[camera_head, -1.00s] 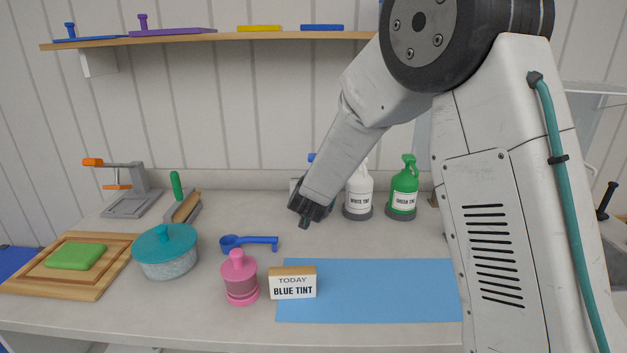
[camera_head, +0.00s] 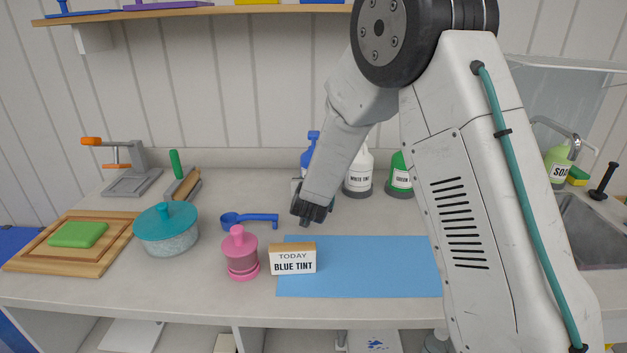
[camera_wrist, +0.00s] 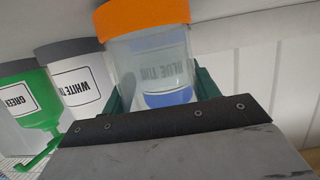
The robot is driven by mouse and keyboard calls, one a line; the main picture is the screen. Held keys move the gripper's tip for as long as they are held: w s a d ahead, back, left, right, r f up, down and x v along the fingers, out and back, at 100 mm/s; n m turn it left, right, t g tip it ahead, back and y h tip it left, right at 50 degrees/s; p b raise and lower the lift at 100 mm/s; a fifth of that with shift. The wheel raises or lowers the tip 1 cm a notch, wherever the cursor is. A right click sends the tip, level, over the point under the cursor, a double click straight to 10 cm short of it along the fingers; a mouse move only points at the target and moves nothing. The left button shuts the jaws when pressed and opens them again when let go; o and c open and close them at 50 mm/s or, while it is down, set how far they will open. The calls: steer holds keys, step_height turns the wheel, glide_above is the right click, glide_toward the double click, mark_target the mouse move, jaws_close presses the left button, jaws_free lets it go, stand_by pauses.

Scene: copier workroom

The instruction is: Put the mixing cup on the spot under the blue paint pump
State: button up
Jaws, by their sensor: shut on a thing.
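In the wrist view, which is upside down, my gripper (camera_wrist: 165,95) has its green fingers on both sides of a clear mixing cup (camera_wrist: 150,60) with an orange band (camera_wrist: 142,15). It is shut on the cup. The blue paint pump's label and blue part show through the cup's clear wall, so the cup is in front of that pump. In the head view my gripper (camera_head: 307,220) is low over the counter. My arm covers most of the blue pump (camera_head: 313,138); the cup is hidden. The spot under the pump cannot be seen.
The white tint (camera_head: 358,178) and green tint (camera_head: 400,180) bottles stand right of the blue one. A "TODAY BLUE TINT" sign (camera_head: 293,267), pink jar (camera_head: 242,263), blue scoop (camera_head: 250,219) and teal-lidded pot (camera_head: 166,240) stand nearby.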

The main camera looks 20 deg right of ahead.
steer(key=shift+f, duration=0.25)
stand_by(0.3)
steer(key=o, duration=1.4)
steer(key=shift+v, duration=3.9)
steer(key=shift+s+r+y, duration=0.15)
steer(key=shift+r+y, duration=0.15)
steer(key=shift+r, duration=0.05)
steer(key=s+a+r+n+g+y, duration=0.25)
steer(key=s+r+g+y, duration=0.3)
steer(key=s+r, duration=0.55)
steer(key=s+d+g, duration=0.3)
steer(key=s+d, duration=0.1)
steer(key=s, duration=1.1)
steer(key=s+d+r+n+g+h, duration=0.1)
steer(key=s+d+g, duration=0.3)
steer(key=s, duration=1.1)
steer(key=shift+s, duration=0.3)
